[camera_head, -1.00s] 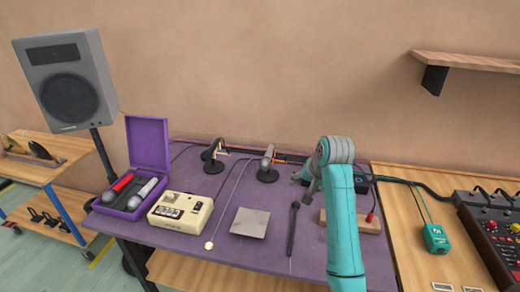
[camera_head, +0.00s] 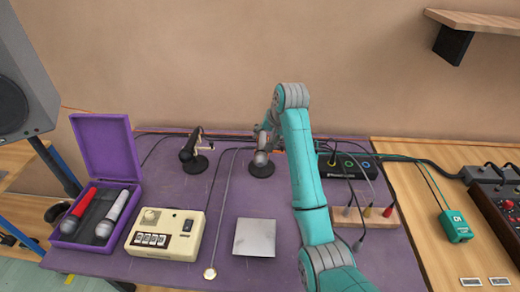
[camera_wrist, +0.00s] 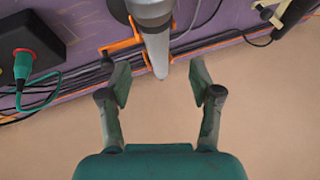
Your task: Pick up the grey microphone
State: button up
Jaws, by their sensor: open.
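The grey microphone (camera_head: 261,158) sits in a dark round-based stand at the back of the purple table. In the wrist view the grey microphone (camera_wrist: 156,45) points down the picture, its narrow end close to the gap between my fingertips. My gripper (camera_wrist: 160,82) is open, with one finger on each side of that line and nothing held. In the head view my gripper (camera_head: 271,124) is at the microphone's far end, partly hidden by my arm. I cannot tell whether a finger touches it.
A black microphone (camera_head: 188,151) on a similar stand is to the left. A purple case (camera_head: 76,243) holds a red and a light microphone. A cream box (camera_head: 166,233), a metal plate (camera_head: 254,238) and a black box (camera_head: 345,166) share the table. Cables run along the back edge.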

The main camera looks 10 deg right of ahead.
aim_at(263, 144)
jog(key=shift+d+x, duration=0.2)
jog(key=shift+x, duration=3.2)
grip_shut()
jog(key=shift+r, duration=0.1)
